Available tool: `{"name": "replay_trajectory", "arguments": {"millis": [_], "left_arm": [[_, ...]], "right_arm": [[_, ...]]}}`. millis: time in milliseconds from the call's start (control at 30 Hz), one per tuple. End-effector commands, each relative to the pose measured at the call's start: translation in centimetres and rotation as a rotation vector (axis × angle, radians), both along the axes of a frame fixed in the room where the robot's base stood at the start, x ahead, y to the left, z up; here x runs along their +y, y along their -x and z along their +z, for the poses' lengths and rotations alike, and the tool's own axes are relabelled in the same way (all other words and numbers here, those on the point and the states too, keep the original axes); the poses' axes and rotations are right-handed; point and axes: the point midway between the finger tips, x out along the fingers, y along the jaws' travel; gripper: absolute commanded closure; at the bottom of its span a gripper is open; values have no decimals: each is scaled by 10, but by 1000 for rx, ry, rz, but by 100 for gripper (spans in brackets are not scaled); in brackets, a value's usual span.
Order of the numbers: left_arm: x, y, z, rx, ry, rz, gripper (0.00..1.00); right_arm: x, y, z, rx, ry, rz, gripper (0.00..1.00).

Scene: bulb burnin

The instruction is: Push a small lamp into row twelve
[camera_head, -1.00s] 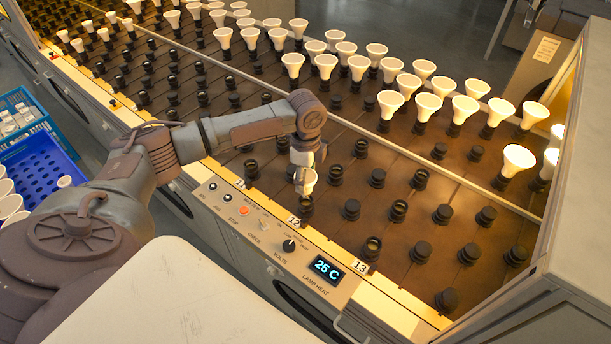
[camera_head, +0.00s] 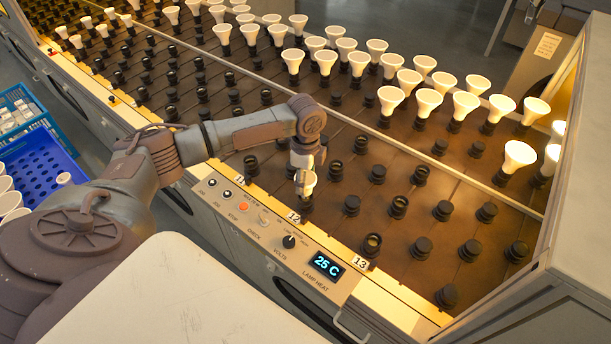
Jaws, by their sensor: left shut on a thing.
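My left arm reaches in from the left over the rack. My left gripper (camera_head: 306,163) points down and is shut on a small white lamp (camera_head: 307,184). The lamp is upright, with its base at a black socket (camera_head: 305,204) at the front end of the row by the label 12 (camera_head: 294,216). I cannot tell how deep the base sits in the socket. The gripper hides the top of the lamp. My right gripper is not in view.
Larger white lamps (camera_head: 466,104) stand in sockets further back. Empty black sockets (camera_head: 398,206) surround the held lamp. A control panel (camera_head: 290,240) with a 25 C display runs along the front edge. A blue crate (camera_head: 40,165) stands at the left.

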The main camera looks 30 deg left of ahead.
Motion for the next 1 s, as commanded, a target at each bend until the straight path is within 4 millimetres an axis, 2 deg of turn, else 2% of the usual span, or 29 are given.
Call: {"name": "replay_trajectory", "arguments": {"millis": [500, 533, 700, 1000], "left_arm": [[0, 0, -16, -1, 0, 0, 76], [0, 0, -15, -1, 0, 0, 37], [0, 0, -15, -1, 0, 0, 11], [0, 0, -15, -1, 0, 0, 11]], "right_arm": [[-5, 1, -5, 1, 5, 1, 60], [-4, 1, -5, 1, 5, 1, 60], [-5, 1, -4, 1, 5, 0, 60], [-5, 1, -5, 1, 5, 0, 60]]}}
